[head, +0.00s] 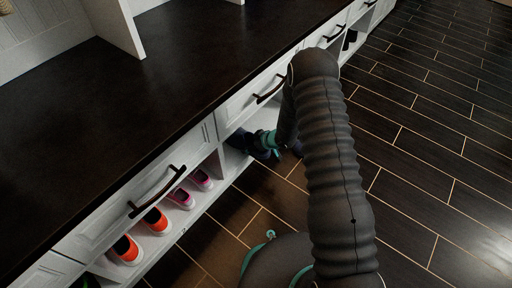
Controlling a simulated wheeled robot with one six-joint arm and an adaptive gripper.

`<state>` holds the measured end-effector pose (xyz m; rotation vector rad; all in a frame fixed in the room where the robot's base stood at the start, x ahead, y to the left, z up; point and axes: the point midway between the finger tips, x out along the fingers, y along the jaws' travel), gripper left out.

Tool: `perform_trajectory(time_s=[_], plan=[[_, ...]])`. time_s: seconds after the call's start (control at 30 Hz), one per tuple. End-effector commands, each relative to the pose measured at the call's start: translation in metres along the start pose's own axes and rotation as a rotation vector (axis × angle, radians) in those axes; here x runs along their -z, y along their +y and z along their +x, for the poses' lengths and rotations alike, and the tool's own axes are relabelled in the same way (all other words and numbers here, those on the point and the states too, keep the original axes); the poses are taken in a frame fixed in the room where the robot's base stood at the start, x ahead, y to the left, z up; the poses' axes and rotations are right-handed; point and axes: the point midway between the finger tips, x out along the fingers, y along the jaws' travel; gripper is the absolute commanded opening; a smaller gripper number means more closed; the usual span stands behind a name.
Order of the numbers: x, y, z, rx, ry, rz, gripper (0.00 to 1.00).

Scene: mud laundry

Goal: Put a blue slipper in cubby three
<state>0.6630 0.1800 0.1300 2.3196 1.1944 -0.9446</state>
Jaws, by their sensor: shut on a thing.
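My gripper (262,141), dark with teal parts, reaches down from my arm into the mouth of an open cubby (229,157) under the bench, just right of the cubby with bright shoes. It is shut on a dark blue slipper (266,155), small and shadowed at the cubby's front. Another dark shape (239,138) is at the left inside this cubby; I cannot tell whether it is part of the slipper or a second one. My arm hides the cubby's right side. No cubby numbers show.
Orange shoes (155,221) and pink shoes (181,199) stand in the cubby to the left. Drawers with dark handles (158,192) jut above the cubbies, under the dark bench top (160,75). Dark shoes (349,40) sit in a far cubby. The tiled floor (430,130) at right is clear.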

Motion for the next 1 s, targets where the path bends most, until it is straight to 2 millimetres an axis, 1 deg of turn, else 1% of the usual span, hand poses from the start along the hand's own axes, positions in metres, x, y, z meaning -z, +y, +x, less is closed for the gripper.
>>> perform_trajectory(time_s=[0.03,0.27,0.33,0.53,0.87,0.9,0.97,1.0], plan=[[0.003,0.000,0.006,0.000,0.001,-0.003,0.39],[0.013,0.001,0.025,0.001,0.001,-0.003,0.39],[0.009,0.001,0.029,0.001,0.000,0.000,0.39],[0.004,0.001,0.035,0.000,0.001,-0.001,0.39],[0.003,0.001,0.035,0.000,0.001,-0.001,0.39],[0.003,0.001,0.035,0.000,0.001,-0.001,0.83],[0.003,0.001,0.035,0.000,0.001,-0.001,0.98],[0.003,0.001,0.035,0.000,0.001,-0.001,1.00]])
